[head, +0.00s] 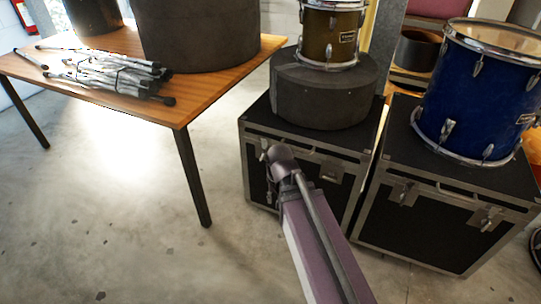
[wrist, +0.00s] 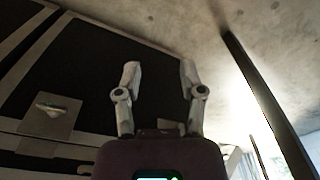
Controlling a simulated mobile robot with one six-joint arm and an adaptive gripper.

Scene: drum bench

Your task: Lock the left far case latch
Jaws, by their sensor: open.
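The left black case (head: 300,178) has metal edges and stands on the floor. One latch (head: 328,170) shows at the right of its front, and my arm partly covers the front's left part. Any latch there is hard to make out. My gripper (head: 270,190) is in front of this case's left part, mostly hidden behind my own wrist. In the wrist view my gripper (wrist: 158,70) has its two fingers apart with nothing between them. The case's dark front lies behind the fingers, and a metal latch plate (wrist: 48,117) shows to their left. Whether that latch is locked cannot be told.
A round black drum case (head: 322,92) with a brown drum (head: 332,38) stands on the left case. A blue drum (head: 478,95) stands on the right case (head: 420,225). A wooden table (head: 190,100) with folded stands (head: 110,72) is at left. The floor between is clear.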

